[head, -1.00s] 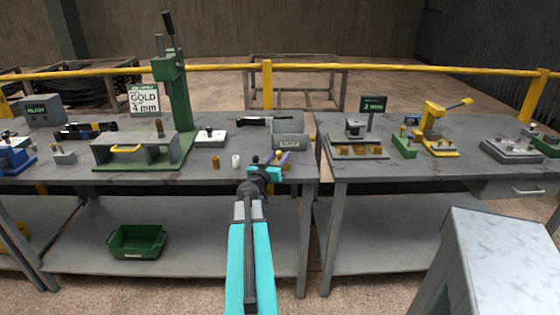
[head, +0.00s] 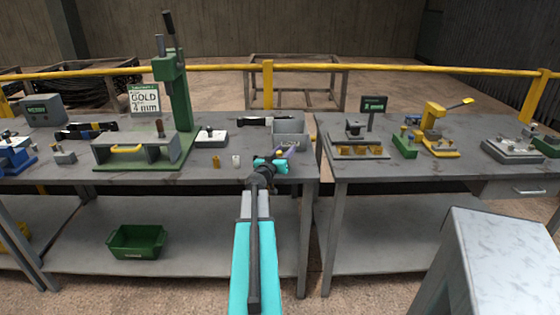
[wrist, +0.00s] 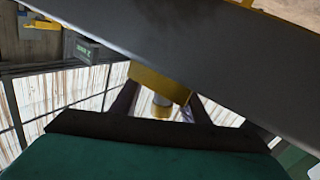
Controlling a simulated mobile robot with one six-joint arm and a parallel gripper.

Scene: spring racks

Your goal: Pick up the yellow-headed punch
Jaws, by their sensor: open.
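My gripper (head: 270,165) is at the front right corner of the left bench, next to the grey bin, with teal jaws. In the wrist view two dark fingers stand apart, with a yellow block-like piece (wrist: 160,84) and a pale cylinder under it showing between them; I cannot tell whether this is the punch. In the head view a small yellow-brown cylinder (head: 216,161) stands on the left bench, left of my gripper, beside a white cylinder (head: 236,161). A yellow-headed punch cannot be made out for certain.
A grey bin (head: 290,142) stands just behind my gripper. A green press (head: 178,95) stands further left. The right bench (head: 400,172) carries a yellow press (head: 434,125) and a block with yellow pieces (head: 358,151). A gap separates the benches.

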